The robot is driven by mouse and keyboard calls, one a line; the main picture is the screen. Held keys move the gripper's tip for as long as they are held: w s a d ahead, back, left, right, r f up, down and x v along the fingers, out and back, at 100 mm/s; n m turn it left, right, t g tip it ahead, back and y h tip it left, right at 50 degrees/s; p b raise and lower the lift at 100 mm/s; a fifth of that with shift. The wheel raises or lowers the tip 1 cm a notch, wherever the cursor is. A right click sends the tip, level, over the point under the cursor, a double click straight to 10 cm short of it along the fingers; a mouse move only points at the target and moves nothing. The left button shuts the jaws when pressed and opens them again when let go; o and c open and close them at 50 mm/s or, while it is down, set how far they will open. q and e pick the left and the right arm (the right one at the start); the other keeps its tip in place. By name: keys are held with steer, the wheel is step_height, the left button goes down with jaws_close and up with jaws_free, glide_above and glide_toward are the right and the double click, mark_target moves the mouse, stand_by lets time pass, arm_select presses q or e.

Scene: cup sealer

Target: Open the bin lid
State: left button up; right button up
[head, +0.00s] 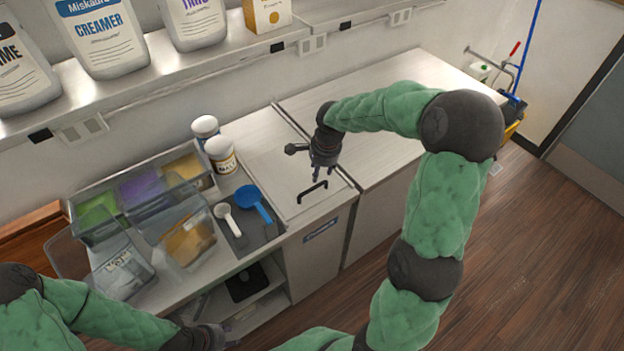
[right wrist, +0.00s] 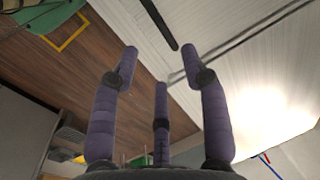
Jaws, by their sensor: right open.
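The bin lid (head: 275,170) is a pale flat panel in the counter with a black bar handle (head: 312,191) near its front edge. It lies flat and closed. The handle also shows as a dark bar at the top of the right wrist view (right wrist: 160,24). My right gripper (head: 328,177) is open and empty, pointing down above the lid's right side, just behind the handle and apart from it. Its fingers are spread in the right wrist view (right wrist: 160,68). My left gripper (head: 216,336) is low at the bottom edge, below the counter; its fingers are unclear.
Left of the lid are a blue scoop (head: 254,203) and a white scoop (head: 228,218) on a dark mat, two jars (head: 220,154) and clear containers of coloured powder (head: 140,188). The counter right of the lid (head: 345,120) is clear.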

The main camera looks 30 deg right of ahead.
mark_target(315, 188)
steer(key=f, duration=0.3)
steer(key=w+f, duration=0.1)
steer(key=f, duration=0.5)
steer(key=shift+w+a+f, duration=0.1)
steer(key=shift+w+f, duration=0.25)
steer(key=shift+f, duration=0.05)
jaws_close()
